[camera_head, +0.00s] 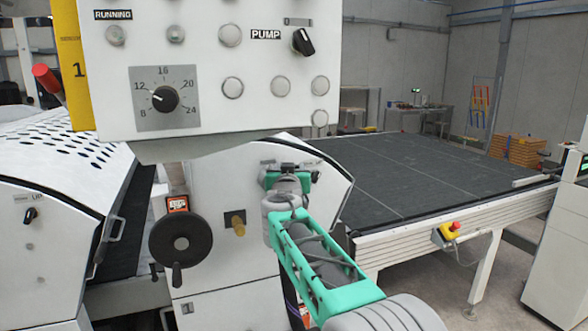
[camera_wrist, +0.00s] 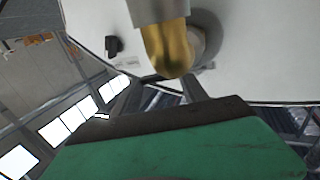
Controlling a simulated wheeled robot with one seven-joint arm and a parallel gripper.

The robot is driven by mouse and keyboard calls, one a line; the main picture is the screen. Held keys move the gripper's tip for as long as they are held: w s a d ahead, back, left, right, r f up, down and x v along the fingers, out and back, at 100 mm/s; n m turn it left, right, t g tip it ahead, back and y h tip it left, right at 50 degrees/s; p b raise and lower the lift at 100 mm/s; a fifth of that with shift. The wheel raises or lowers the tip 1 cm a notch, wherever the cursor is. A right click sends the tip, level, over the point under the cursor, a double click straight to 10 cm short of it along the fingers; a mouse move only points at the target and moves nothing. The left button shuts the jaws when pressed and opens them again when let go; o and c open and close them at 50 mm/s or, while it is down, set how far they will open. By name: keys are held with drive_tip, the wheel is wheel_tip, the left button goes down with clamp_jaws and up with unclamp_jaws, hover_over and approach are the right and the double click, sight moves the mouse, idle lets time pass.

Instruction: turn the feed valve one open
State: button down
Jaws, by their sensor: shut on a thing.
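My gripper (camera_head: 287,179) is up against the white machine front, right of the handwheel, and covers what it holds in the head view. In the wrist view a brass-coloured rounded piece (camera_wrist: 166,50) stands out from the white panel close to my jaws, beside a round grey base. I take it as the feed valve's handle. My gripper is shut on it; the exact contact and the handle's angle are hard to tell. No readable valve label shows.
A separate brass knob (camera_head: 236,224) on a dark plate and a black handwheel (camera_head: 180,243) are left of my gripper. The control box (camera_head: 205,60) overhangs above. A dark conveyor bed (camera_head: 430,175) with an emergency stop (camera_head: 451,231) extends right.

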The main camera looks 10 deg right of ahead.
drive_tip(key=c, duration=0.9)
unclamp_jaws()
drive_tip(key=shift+s+a, duration=0.1)
drive_tip(key=o, duration=0.3)
drive_tip(key=s+b, duration=0.1)
drive_tip(key=s, duration=0.1)
drive_tip(key=s+b, duration=0.1)
drive_tip(key=s, duration=0.2)
drive_tip(key=s+a+b, duration=0.1)
drive_tip(key=s, duration=0.1)
drive_tip(key=shift+s, duration=0.3)
